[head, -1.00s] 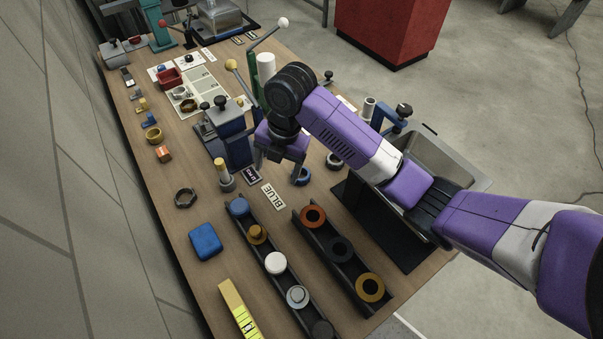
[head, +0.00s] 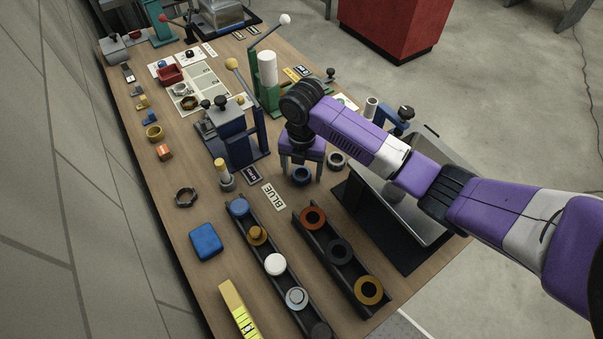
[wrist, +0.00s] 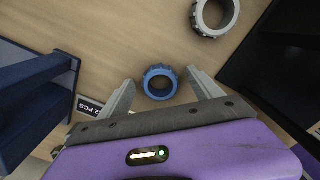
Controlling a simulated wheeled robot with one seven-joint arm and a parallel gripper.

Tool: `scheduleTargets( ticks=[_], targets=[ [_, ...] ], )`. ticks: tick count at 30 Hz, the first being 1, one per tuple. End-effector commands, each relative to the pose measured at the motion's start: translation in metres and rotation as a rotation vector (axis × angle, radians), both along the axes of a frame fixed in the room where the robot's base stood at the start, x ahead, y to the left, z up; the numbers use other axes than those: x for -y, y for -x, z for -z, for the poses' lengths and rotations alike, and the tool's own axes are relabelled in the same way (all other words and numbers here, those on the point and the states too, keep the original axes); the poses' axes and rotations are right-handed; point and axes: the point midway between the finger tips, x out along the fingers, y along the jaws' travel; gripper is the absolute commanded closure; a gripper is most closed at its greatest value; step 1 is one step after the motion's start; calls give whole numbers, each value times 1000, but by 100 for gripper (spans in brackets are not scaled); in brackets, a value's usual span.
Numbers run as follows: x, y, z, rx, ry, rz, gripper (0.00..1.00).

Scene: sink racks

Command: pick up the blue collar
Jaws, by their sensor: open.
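The blue collar (head: 302,176) is a small ring lying flat on the wooden bench, just past the BLUE label. In the wrist view the blue collar (wrist: 160,82) sits between the two fingertips, with clear gaps on both sides. My gripper (head: 302,179) points down over the collar, and its fingers stand on either side of it. In the wrist view my gripper (wrist: 160,78) is open and empty. How high the fingertips are above the bench is hard to tell.
A grey collar (head: 337,160) lies close by on the right. A blue press (head: 232,140) stands to the left. The BLUE label (head: 273,196) lies in front.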

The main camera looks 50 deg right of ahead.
Motion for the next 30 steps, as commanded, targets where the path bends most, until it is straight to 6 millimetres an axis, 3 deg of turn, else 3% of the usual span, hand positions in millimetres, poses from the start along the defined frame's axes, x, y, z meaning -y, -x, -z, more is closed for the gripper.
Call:
scheduleTargets(
  ticks=[6, 16, 25, 30],
  targets=[
    [0, 0, 1, 1, 0, 0, 27],
    [0, 0, 0, 1, 0, 0, 90],
    [0, 0, -2, 1, 0, 0, 90],
    [0, -1, -14, 3, 1, -2, 90]
  ],
)
